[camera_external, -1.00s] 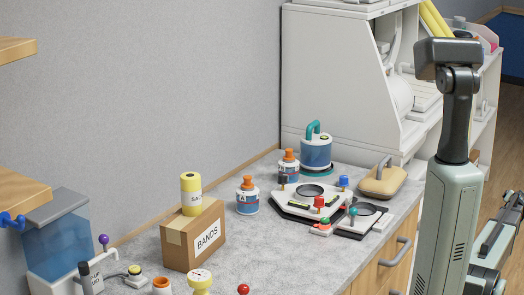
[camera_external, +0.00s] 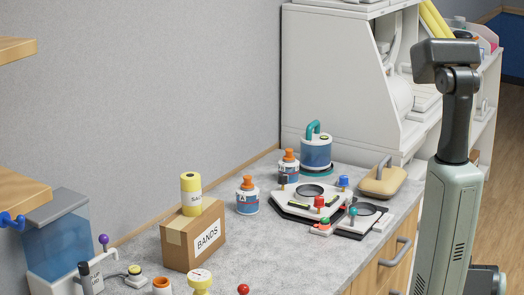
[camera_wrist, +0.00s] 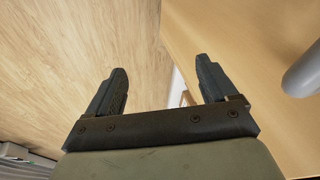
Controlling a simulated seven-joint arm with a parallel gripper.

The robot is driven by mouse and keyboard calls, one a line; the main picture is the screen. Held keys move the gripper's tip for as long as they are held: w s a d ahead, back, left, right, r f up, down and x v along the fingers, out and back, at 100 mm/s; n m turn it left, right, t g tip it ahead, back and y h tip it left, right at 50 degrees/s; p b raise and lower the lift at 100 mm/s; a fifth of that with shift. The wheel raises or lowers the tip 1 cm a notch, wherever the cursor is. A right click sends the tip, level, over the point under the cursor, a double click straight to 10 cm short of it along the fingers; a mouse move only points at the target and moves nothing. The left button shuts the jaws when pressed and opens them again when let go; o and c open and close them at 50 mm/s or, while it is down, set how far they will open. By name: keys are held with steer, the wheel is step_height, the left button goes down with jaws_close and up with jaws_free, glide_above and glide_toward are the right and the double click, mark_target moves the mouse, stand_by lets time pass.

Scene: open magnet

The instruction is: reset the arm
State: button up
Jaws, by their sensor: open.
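My gripper (camera_wrist: 160,90) shows in the wrist view with its two dark fingers well apart and nothing between them. Below it in that view are a wooden floor (camera_wrist: 75,50) on the left and a light wood cabinet front (camera_wrist: 230,35) on the right. In the external view my arm stands upright at the right, beside the counter, and my gripper is not visible there.
The grey counter (camera_external: 262,247) holds a cardboard box (camera_external: 192,236) marked BANDS, a white device (camera_external: 310,198) with knobs, bottles and a tan handled block (camera_external: 382,181). A grey drawer handle (camera_external: 395,252) juts out from the cabinet front. The floor is clear.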

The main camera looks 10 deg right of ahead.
steer(key=s+a+f+n+g, duration=0.2)
steer(key=s+a+f+g, duration=0.2)
steer(key=s+a, duration=0.6)
steer(key=s+a+f+n+g, duration=0.2)
steer(key=s+a+f+g, duration=0.15)
steer(key=s+a, duration=0.7)
steer(key=s+f+n+g, duration=0.1)
steer(key=s+n+g, duration=0.1)
steer(key=s, duration=1)
steer(key=shift+s+a+g+h, duration=0.3)
steer(key=shift+s+a+g, duration=0.15)
steer(key=shift+g, duration=0.2)
